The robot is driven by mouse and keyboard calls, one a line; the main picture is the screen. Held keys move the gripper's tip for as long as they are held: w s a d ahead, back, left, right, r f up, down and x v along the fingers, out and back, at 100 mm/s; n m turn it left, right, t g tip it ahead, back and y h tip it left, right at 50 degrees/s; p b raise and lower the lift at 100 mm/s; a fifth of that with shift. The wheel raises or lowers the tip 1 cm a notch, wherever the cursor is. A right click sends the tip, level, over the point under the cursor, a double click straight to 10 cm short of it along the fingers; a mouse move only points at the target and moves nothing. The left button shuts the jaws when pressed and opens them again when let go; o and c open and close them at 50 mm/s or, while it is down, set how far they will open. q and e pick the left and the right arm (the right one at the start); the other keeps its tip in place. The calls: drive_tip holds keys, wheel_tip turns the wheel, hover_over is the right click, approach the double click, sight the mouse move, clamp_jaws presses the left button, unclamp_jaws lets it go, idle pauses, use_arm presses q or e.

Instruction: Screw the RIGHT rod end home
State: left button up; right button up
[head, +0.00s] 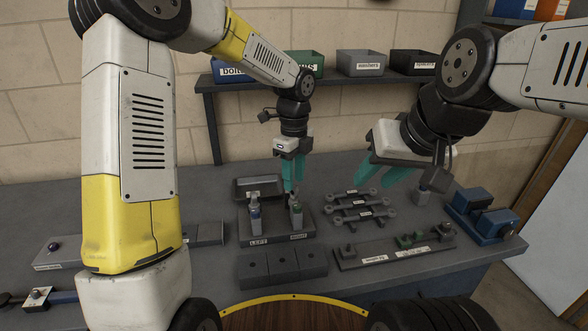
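A dark fixture (276,229) on the bench carries two upright metal pieces above labels reading LEFT and RIGHT. The left rod end (254,200) stands free of my grippers. The right rod end (296,208) stands upright below my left gripper (292,188). Its teal fingers point down, close together, at the top of that piece. The fingertips overlap the top, so I cannot tell whether they grip it. My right gripper (383,178) is open and empty, above the bench to the right, its teal fingers apart.
Several dark linkage arms (358,214) lie right of the fixture. A labelled gauge board (395,251) is in front of them, with a blue vise (482,215) at right. A dark block (282,264) lies in front. Bins stand on the back shelf (350,80).

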use_arm(q)
drive_tip(key=n, duration=0.4)
drive_tip(key=shift+n, duration=0.4)
drive_tip(key=n, duration=0.4)
drive_tip(key=shift+n, duration=0.4)
drive_tip(key=n, duration=0.4)
drive_tip(key=shift+n, duration=0.4)
drive_tip(key=n, duration=0.4)
drive_tip(key=shift+n, duration=0.4)
drive_tip(key=n, duration=0.7)
drive_tip(key=shift+n, duration=0.4)
drive_tip(key=n, duration=0.7)
drive_tip(key=shift+n, duration=0.4)
